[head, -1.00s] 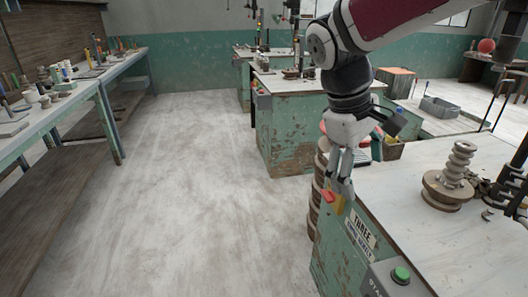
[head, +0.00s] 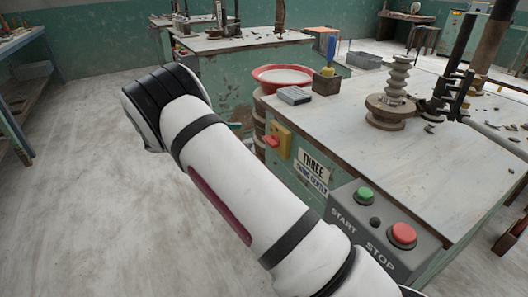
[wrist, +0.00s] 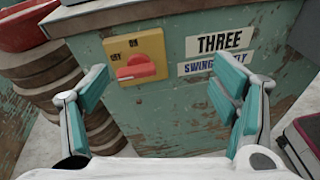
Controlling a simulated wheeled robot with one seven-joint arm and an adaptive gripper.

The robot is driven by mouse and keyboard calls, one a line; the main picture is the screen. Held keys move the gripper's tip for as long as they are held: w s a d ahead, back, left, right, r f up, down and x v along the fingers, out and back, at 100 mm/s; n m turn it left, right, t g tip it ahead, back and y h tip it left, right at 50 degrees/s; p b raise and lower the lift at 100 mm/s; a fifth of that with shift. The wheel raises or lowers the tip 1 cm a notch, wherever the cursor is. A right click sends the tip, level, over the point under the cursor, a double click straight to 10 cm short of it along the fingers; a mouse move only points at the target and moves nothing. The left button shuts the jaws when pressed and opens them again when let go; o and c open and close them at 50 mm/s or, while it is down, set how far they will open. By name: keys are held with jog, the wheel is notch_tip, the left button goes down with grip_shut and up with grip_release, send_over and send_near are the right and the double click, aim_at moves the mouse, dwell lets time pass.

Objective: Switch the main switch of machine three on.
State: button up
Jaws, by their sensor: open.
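The main switch is a yellow plate (head: 283,138) with a red handle (head: 270,141), on the green side of machine three (head: 287,168). In the wrist view the plate (wrist: 152,45) is left of centre, marked OFF at left and ON at top. Its red handle (wrist: 136,68) lies roughly level, towards the OFF side. The sign reading THREE (wrist: 222,42) is right of the switch. My gripper (wrist: 165,82) is open and empty, its fingers spread in front of the panel, with the handle between them nearer the left finger. The head view does not show the gripper.
A START/STOP box with a green button (head: 365,195) and a red button (head: 403,235) sits on the near corner. A red basin (head: 283,76) and round discs (wrist: 50,75) stand beside the switch. Open floor (head: 95,200) lies left.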

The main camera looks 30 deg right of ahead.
aim_at(267, 142)
jog(key=w+a+f+n+t+h+b, duration=0.2)
jog(key=w+a+f+n, duration=0.15)
jog(key=f, duration=0.45)
jog(key=shift+m, duration=0.35)
jog(key=d+b, duration=0.1)
jog(key=d, duration=0.3)
jog(key=d+b, duration=0.1)
jog(key=d, duration=0.4)
jog(key=d+b, duration=0.1)
jog(key=d, duration=0.4)
jog(key=shift+w+d, duration=0.25)
jog(key=shift+w, duration=0.1)
jog(key=c, duration=1.2)
